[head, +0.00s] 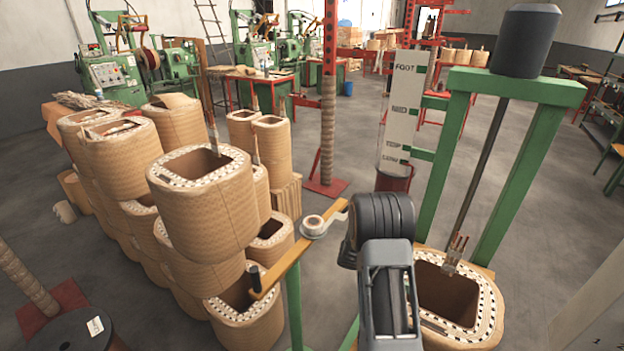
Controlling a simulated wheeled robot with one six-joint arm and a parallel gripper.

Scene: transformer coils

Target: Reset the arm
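My arm (388,290) rises from the bottom edge, right of centre, as a grey link ending in a black ribbed part (380,218). No gripper fingers show, and whatever lies beyond the ribbed part is hidden. I see nothing held. The arm stands in front of the left side of a wrapped coil (485,310) and hides part of it. That coil has a dark hollow core and a white-dotted rim, with copper-coloured leads (456,250) standing at its far edge.
A green frame (520,85) with a dark cylinder (526,40) stands over the right coil. A wooden crank bar (290,255) lies left of my arm. Stacked coils (205,205) fill the left. A red post (329,90) and a marked board (404,110) stand behind. Open floor shows between.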

